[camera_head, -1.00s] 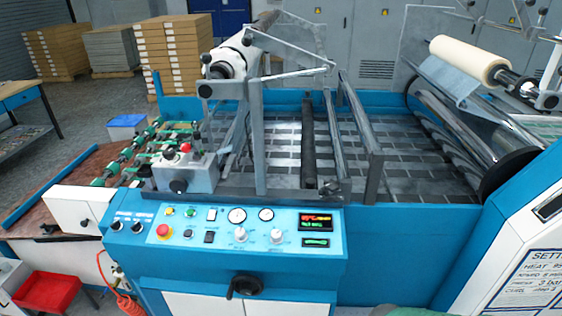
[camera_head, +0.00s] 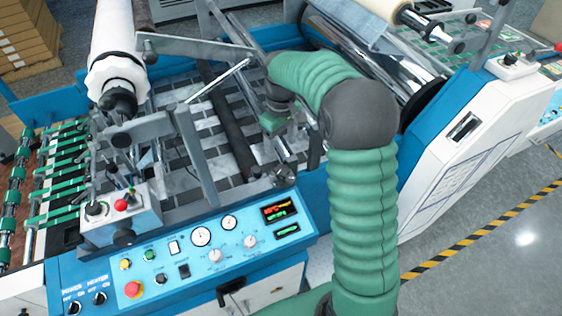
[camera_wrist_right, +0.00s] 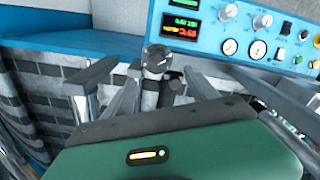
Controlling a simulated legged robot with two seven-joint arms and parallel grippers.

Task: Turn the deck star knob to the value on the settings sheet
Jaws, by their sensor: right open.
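The dark star knob (camera_head: 284,176) sits at the near edge of the machine's deck, behind the blue control panel. It shows larger in the right wrist view (camera_wrist_right: 158,57), upright on a metal post, with nothing gripping it. My right gripper (camera_head: 288,150) is over the deck, behind the knob and apart from it. It is open; its fingers are small and partly hidden in the head view. Its green housing (camera_wrist_right: 185,155) fills the bottom of the wrist view. The settings sheet (camera_head: 440,193) is on the white side panel, too slanted to read. My left gripper is out of view.
Grey upright bars (camera_head: 192,155) and a dark roller (camera_head: 232,130) stand close around the deck. The control panel (camera_head: 190,258) has gauges, buttons and a lit display (camera_head: 277,211). A white roll (camera_head: 118,50) is at the left. Open floor (camera_head: 470,270) lies at the right.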

